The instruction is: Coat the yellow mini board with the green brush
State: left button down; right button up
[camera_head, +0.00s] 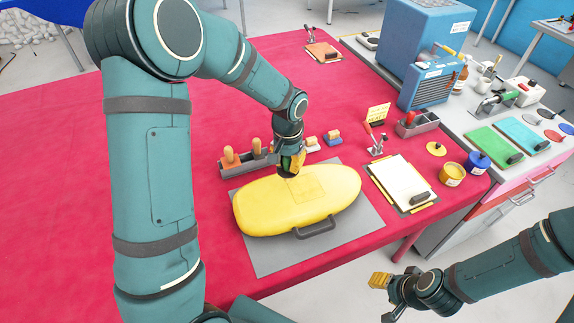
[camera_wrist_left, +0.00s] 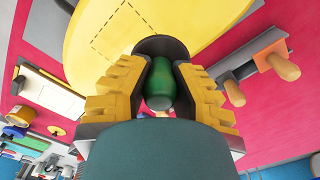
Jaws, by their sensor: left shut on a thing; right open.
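The yellow mini board (camera_head: 270,212) lies on a grey mat (camera_head: 265,262) on the red table, with a dashed square marked on its top. My left gripper (camera_head: 292,163) is over the far edge of the board. In the left wrist view, the gripper (camera_wrist_left: 160,90) is shut on the green brush (camera_wrist_left: 160,85), its green handle between the yellow fingers. The brush's dark round head (camera_wrist_left: 162,46) faces the board, near the dashed square; whether it touches cannot be told. My right gripper (camera_head: 385,298) is open and empty, off the table's front edge at lower right.
A grey holder (camera_head: 240,163) with wooden-handled tools stands behind the board. A clipboard (camera_head: 402,182), a yellow tin (camera_head: 452,174) and a blue tin (camera_head: 477,162) stand to the right. A clamp (camera_head: 376,143) stands behind the clipboard. The table's left side is bare.

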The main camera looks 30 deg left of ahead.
pick_arm(q)
notch_tip(320, 180, up, 3)
jog(key=shift+a+f+p, duration=0.1)
jog(key=shift+p, duration=0.7)
jog(key=shift+r+p, duration=0.7)
jog(key=shift+r, duration=0.35)
jog(key=shift+f, duration=0.1)
